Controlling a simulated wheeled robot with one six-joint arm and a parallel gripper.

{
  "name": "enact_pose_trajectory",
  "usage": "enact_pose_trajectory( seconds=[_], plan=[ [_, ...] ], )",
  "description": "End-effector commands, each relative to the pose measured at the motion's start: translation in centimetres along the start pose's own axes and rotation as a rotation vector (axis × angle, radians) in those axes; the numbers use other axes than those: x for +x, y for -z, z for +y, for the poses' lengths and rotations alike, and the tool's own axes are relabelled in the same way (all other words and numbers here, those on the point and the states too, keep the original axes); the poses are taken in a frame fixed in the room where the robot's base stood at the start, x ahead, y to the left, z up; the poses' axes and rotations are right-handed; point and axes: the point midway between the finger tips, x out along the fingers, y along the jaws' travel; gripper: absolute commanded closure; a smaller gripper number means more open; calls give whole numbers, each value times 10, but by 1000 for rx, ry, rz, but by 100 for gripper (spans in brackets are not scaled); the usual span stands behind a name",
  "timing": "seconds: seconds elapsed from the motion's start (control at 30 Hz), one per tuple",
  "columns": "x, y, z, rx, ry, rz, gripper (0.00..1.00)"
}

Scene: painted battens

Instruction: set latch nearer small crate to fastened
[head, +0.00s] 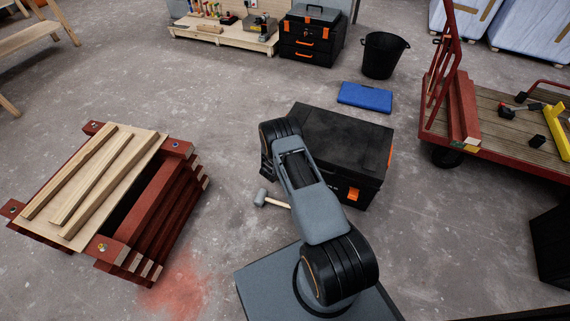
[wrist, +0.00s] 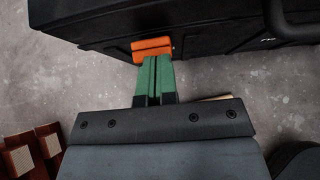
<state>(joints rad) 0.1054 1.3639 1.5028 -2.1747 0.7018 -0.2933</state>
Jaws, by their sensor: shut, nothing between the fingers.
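A black chest (head: 340,140) stands on the floor in the head view. One orange latch (head: 354,193) shows low on its near side and another orange piece (head: 390,158) at its right end. In the wrist view an orange latch (wrist: 152,48) is on the chest wall straight ahead of my gripper (wrist: 154,62). The green fingers are shut together with nothing between them. Their tips overlap the latch's lower edge; I cannot tell whether they touch it or whether it is fastened. My arm hides this latch in the head view. I cannot surely pick out a small crate.
A red batten stack (head: 150,205) with loose boards on top stands left. A mallet (head: 262,198) lies on the floor before the chest. A blue case (head: 365,97) and black bucket (head: 383,55) are behind. A cart (head: 500,120) stands right. Floor between stack and chest is open.

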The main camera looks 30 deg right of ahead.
Motion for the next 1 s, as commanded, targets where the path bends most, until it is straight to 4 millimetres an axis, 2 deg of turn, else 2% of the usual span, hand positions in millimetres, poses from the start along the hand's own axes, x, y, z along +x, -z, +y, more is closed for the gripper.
enact_pose_trajectory(
  seconds=[0.23, 0.67, 0.87, 1.0],
  plan=[
    [-6, -7, 0, 0, 1, 0, 100],
    [-10, -2, 0, -1, 1, 1, 100],
    [-26, 18, 3, 2, 5, 2, 100],
    [-57, 16, 2, 3, 6, 0, 100]
  ],
)
